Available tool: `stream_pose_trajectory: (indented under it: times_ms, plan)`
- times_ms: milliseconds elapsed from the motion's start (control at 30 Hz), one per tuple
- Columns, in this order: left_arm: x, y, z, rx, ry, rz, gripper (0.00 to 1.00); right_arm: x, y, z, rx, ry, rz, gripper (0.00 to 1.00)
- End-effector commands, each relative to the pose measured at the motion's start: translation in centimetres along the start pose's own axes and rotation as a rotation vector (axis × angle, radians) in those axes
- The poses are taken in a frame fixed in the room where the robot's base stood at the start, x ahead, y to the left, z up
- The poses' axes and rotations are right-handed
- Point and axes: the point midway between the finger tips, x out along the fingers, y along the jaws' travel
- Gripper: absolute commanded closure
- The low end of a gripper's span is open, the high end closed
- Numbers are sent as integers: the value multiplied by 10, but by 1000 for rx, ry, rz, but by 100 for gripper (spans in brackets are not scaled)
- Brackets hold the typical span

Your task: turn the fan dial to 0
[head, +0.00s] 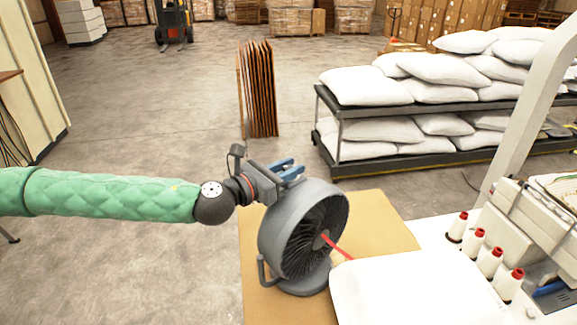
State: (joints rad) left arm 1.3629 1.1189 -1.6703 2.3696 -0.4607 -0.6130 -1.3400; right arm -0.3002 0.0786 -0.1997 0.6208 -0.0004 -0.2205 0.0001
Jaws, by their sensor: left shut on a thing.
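A dark grey round fan (273,236) stands on a tan board, its grille facing right, with a red strip (338,248) reaching out from its middle. My left arm comes in from the left to the fan's upper back side. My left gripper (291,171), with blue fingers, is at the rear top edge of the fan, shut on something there. The fingertips' grip is partly hidden behind the fan housing. The fan dial is hidden from this view, so its setting cannot be read. My right gripper is out of view.
The tan board (388,216) lies under the fan. A rack of white pillows (335,130) and upright cardboard sheets (258,90) stand behind. Floor is clear at left.

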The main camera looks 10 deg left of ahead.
Motion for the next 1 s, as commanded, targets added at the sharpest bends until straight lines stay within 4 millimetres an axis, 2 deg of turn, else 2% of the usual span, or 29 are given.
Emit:
stream_pose_trajectory:
  times_ms: [600,633,733,1000]
  plan:
    - [0,0,-1,-1,1,44,98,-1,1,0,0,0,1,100]
    - [0,0,-1,-1,0,44,73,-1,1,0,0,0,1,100]
    - [0,0,0,-1,0,43,56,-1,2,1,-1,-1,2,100]
    - [0,0,0,0,0,43,56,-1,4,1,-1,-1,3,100]
